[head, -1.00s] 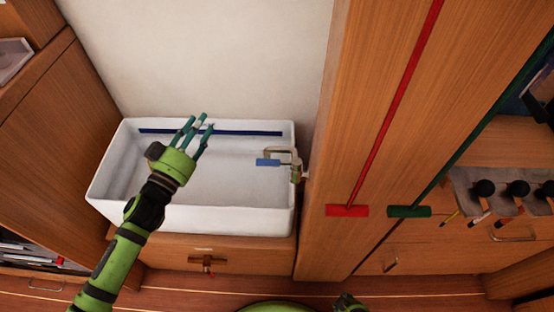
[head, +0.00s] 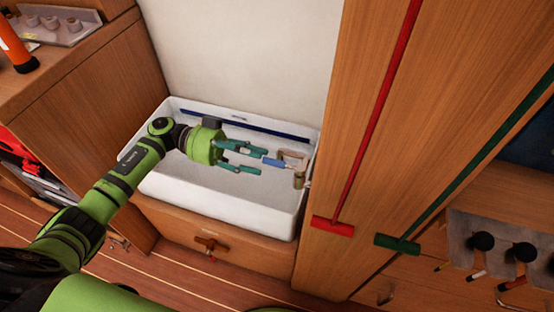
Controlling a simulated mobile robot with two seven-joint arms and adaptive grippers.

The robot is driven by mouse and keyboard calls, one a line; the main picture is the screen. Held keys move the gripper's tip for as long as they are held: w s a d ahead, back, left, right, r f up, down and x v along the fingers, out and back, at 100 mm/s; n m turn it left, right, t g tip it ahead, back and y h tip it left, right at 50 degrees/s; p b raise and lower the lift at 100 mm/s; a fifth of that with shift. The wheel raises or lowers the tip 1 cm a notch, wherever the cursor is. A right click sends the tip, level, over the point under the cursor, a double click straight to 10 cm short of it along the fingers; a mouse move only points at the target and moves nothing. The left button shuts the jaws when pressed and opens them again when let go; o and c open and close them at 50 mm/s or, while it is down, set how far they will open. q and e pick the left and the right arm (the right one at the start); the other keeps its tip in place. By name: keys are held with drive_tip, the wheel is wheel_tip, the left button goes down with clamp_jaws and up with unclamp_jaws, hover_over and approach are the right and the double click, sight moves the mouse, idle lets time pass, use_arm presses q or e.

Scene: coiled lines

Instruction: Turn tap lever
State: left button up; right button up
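The tap (head: 296,167) stands at the right end of the white sink (head: 225,205), a metal body with a bent arm. Its blue lever (head: 274,162) points left. My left gripper (head: 262,159) is over the sink, pointing right, with its teal fingers spread and nothing between them that I can make out. The fingertips are close to the left end of the blue lever; I cannot tell whether they touch it. My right gripper is not in view.
A wooden cabinet with a red-handled tool (head: 375,120) and a green-handled tool (head: 470,165) rises right of the sink. A drawer with a wooden latch (head: 210,244) is below. A wooden counter (head: 95,60) stands to the left.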

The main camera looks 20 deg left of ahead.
sight(272, 159)
use_arm(q)
drive_tip(key=shift+d, duration=2.3)
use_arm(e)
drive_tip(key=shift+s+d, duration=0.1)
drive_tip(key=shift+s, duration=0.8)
